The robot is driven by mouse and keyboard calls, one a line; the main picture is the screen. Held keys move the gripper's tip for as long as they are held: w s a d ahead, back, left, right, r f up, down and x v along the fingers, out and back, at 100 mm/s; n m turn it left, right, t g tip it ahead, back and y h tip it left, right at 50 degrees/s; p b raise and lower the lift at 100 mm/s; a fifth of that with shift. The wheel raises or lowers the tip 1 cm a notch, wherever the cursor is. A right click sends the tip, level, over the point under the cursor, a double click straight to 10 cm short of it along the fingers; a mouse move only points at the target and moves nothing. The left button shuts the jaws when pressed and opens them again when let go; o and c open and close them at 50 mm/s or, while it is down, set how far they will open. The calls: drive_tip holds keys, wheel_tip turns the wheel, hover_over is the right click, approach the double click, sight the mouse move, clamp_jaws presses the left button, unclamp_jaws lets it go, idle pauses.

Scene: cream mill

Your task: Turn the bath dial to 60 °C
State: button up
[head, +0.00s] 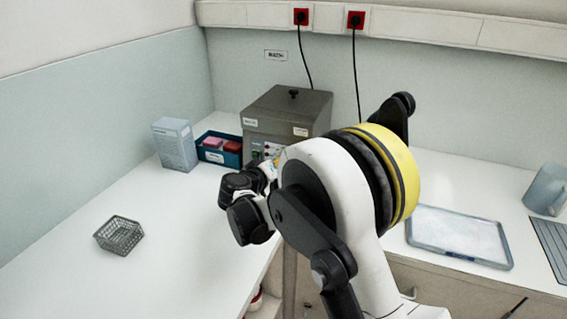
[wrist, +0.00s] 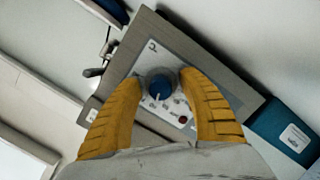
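The water bath, a grey metal box with a lid knob, stands at the back of the bench in the head view (head: 288,108); its panel is partly covered by my arm. In the wrist view, the blue bath dial (wrist: 162,85) sits on a pale panel (wrist: 150,66) with small markings. A white pointer line shows on the dial, but the scale numbers are too small to read. My gripper (wrist: 158,80) is open, its two yellow fingers on either side of the dial, with gaps visible. Whether the fingertips are level with the dial cannot be told.
A blue tray (head: 232,157) with pink and red items and a grey-blue carton (head: 174,145) stand left of the bath. A wire basket (head: 119,235) is on the left bench. A pale tray (head: 459,237) and a jug (head: 546,189) are at right.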

drive_tip(key=v, duration=1.2)
drive_tip(key=s+d+r+g+y, duration=0.1)
drive_tip(key=s+d+g, duration=0.15)
drive_tip(key=d, duration=0.35)
drive_tip(key=s+d+r+m+g, duration=0.1)
drive_tip(key=s+d, duration=0.2)
drive_tip(key=d, duration=0.4)
drive_tip(key=s+d+r+g+y, duration=0.1)
drive_tip(key=s+d+r, duration=0.15)
drive_tip(key=d, duration=0.35)
drive_tip(key=s+d+f+m+g+y, duration=0.1)
drive_tip(key=s+d+y, duration=0.1)
drive_tip(key=s, duration=0.8)
drive_tip(key=s+d+f+m+y, duration=0.2)
drive_tip(key=s+d, duration=0.3)
drive_tip(key=s, duration=0.5)
drive_tip(key=shift+s+d+f+g+y, duration=0.25)
drive_tip(key=shift+s+g+y, duration=0.05)
drive_tip(key=shift+s+g, duration=0.05)
